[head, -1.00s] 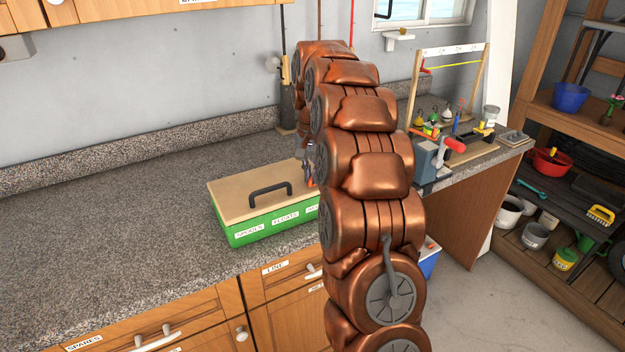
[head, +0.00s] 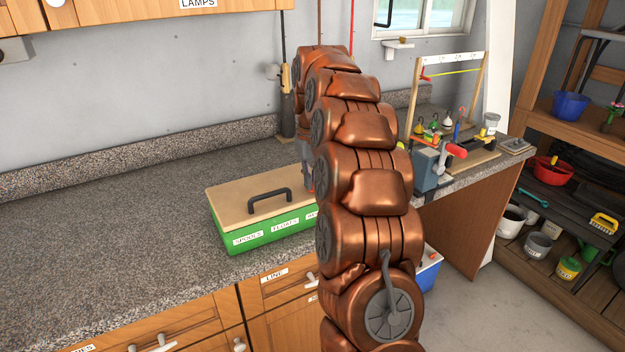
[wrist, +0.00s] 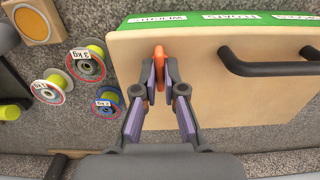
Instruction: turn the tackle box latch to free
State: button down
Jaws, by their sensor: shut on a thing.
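The tackle box is a green case with a pale wooden lid (head: 235,205) and a black handle (head: 270,196), on the speckled counter beside my arm. In the wrist view the lid (wrist: 230,105) fills the right side, with the handle (wrist: 268,68) to the right of my gripper. The orange latch (wrist: 159,52) is on the lid near its left end, standing lengthwise up and down in the picture. My gripper (wrist: 160,70) is shut on the latch, one finger on each side.
Spools with yellow cores (wrist: 87,65) lie on the counter left of the box, near a wooden block (wrist: 32,22). A grey vise with a red-ended handle (head: 432,165) stands right of my arm. The counter (head: 110,240) left of the box is clear.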

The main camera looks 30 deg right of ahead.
dwell(0.3)
jog(key=c, duration=1.3)
grip_release()
jog(key=shift+o, duration=0.2)
jog(key=shift+r, duration=0.1)
jog(key=shift+r, duration=3.65)
